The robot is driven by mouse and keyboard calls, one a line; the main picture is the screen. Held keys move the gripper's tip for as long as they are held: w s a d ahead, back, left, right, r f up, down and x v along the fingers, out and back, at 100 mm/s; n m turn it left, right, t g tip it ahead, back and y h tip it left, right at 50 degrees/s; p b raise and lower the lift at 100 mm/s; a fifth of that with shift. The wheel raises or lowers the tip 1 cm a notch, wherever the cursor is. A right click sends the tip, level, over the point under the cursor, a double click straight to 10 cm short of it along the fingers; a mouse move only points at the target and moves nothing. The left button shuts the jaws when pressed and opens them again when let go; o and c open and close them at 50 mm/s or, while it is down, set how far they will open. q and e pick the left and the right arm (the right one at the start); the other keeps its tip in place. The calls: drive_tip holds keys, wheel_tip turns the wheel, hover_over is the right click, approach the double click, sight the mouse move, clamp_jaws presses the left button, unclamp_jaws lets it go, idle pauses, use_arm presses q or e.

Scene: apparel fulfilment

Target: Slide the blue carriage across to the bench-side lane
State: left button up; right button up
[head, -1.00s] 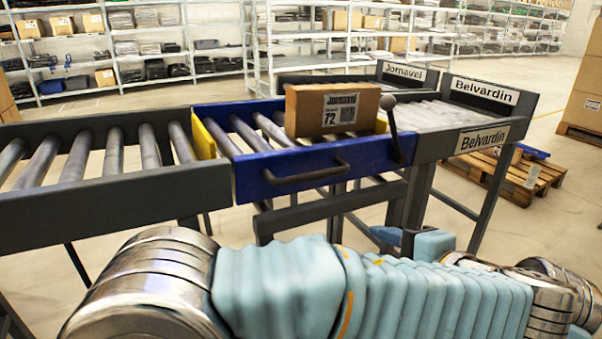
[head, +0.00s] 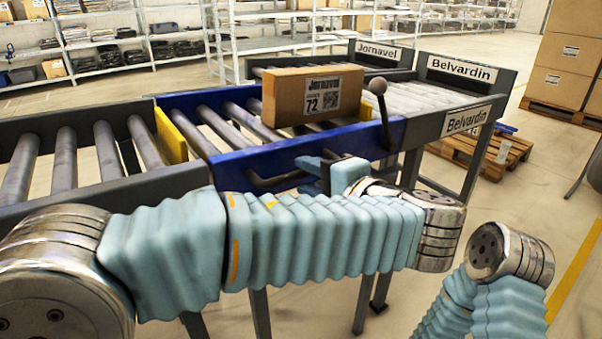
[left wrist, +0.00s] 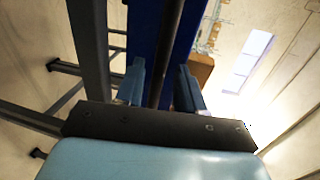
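The blue carriage (head: 330,155) sits between the grey infeed rollers and the two lanes, its visible rollers in line with the infeed. A cardboard box (head: 290,98) labelled Jornavel 72 stands on it. A black bar handle (head: 272,183) runs along its front wall, partly hidden by my left arm. My left gripper (head: 318,172) is at the handle's right part. In the left wrist view, its fingers (left wrist: 161,88) are apart, with the dark bar (left wrist: 170,50) between them; contact is not clear. My right gripper is out of view.
Signs mark a Jornavel lane (head: 380,54) at the back and a Belvardin lane (head: 467,118) nearer me. A ball-topped lever (head: 379,95) rises at the carriage's right front. A yellow plate (head: 171,136) stands at its left end. A pallet (head: 490,155) lies beyond the lanes.

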use_arm(q)
drive_tip(key=shift+x, duration=1.4)
clamp_jaws()
